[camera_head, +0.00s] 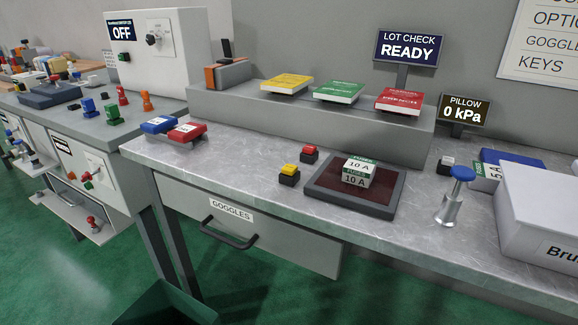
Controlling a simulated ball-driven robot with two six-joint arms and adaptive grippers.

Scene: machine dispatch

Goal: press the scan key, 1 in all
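Several small push keys stand on the grey metal bench, none with a readable scan label. A yellow-topped key (289,175) on a black base is left of the dark red framed pad (322,190). A red-topped key (309,154) is just behind it. A "LOT CHECK" display (407,48) reads "READY". Neither of my grippers is in view.
A raised grey ledge (400,140) behind bears yellow, green and red books. A blue-knobbed metal plunger (455,195) and a white box (545,210) stand at right. Blue and red packs (187,132) lie at left. The bench front left is clear.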

